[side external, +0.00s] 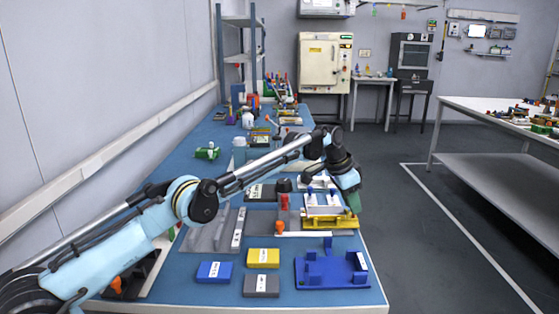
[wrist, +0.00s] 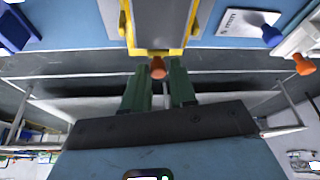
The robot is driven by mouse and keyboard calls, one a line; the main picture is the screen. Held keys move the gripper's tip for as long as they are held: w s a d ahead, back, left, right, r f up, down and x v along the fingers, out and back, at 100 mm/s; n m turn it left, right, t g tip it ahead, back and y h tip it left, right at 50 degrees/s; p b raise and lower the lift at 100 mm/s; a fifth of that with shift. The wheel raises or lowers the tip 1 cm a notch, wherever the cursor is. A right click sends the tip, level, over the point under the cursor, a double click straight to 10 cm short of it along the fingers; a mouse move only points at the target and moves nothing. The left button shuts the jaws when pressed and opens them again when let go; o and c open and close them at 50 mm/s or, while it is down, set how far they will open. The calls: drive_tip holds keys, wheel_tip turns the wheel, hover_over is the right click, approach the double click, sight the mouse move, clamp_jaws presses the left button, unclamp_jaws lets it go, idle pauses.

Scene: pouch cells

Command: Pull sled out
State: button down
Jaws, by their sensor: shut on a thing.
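The sled (wrist: 132,40) shows in the wrist view as a yellow frame around a grey plate, with an orange knob (wrist: 158,68) at its near end. My gripper (wrist: 157,72) has its green fingers on both sides of this knob, closed on it. In the side external view the yellow part (side external: 332,223) lies near the right edge of the blue bench, under a white block with blue knobs (side external: 320,205). My gripper (side external: 353,202) reaches down at its right end. The knob is hidden there.
A blue fixture (side external: 325,270) stands at the bench's front right, beside yellow (side external: 263,257), blue (side external: 214,271) and grey (side external: 261,286) blocks. A grey fixture (side external: 210,232) lies left. Past the bench's right edge is open floor (side external: 420,250).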

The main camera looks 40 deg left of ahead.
sight(336, 213)
drive_tip(key=shift+d, duration=0.45)
drive_tip(key=c, duration=1.3)
unclamp_jaws()
drive_tip(key=shift+o, duration=1.4)
drive_tip(key=shift+a, duration=0.15)
drive_tip(key=v, duration=1.2)
drive_tip(key=shift+r, duration=0.1)
